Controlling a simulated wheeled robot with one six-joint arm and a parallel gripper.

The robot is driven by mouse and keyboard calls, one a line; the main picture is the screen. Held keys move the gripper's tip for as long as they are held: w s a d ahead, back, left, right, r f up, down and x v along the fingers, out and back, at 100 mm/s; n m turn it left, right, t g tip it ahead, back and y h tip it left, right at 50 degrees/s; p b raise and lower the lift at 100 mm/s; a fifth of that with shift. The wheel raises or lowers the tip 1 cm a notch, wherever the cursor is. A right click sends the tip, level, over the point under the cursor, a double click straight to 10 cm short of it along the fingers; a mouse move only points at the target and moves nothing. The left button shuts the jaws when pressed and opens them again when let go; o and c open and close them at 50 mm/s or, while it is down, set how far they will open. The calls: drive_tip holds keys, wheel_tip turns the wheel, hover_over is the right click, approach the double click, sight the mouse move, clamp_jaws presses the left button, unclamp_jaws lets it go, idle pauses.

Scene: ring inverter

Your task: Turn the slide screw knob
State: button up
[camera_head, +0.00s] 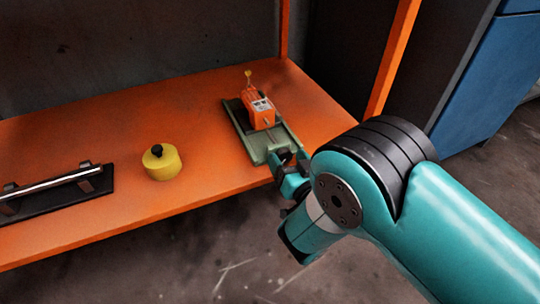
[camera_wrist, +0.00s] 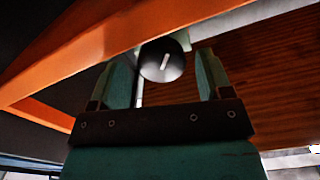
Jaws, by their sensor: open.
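The slide (camera_head: 261,150) is a green-grey base on the orange table, carrying an orange block (camera_head: 260,113) with a small yellow top. In the wrist view, a round black knob (camera_wrist: 162,66) with a white line on its face sits between the two teal fingers of my gripper (camera_wrist: 164,72). The fingers are spread, with a gap showing on the knob's right side; contact on the left is not clear. In the head view, my gripper (camera_head: 290,172) is at the near end of the slide by the table's front edge, where the arm and fingers largely hide the knob.
The orange table (camera_head: 215,165) has an upright orange post (camera_head: 392,60) at its right. A yellow cylinder (camera_head: 162,166) with a black top stands left of the slide. A black plate with a metal rod (camera_head: 45,185) lies farther left. A blue cabinet (camera_head: 490,85) stands beyond.

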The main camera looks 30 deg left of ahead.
drive_tip(key=shift+a, duration=0.1)
drive_tip(key=c, duration=0.9)
drive_tip(key=shift+n, duration=0.4)
drive_tip(key=n, duration=0.2)
drive_tip(key=shift+s+a+n, duration=0.1)
drive_tip(key=shift+n, duration=0.3)
drive_tip(key=shift+s+n, duration=0.1)
drive_tip(key=shift+n, duration=1.8)
drive_tip(key=shift+f, duration=0.1)
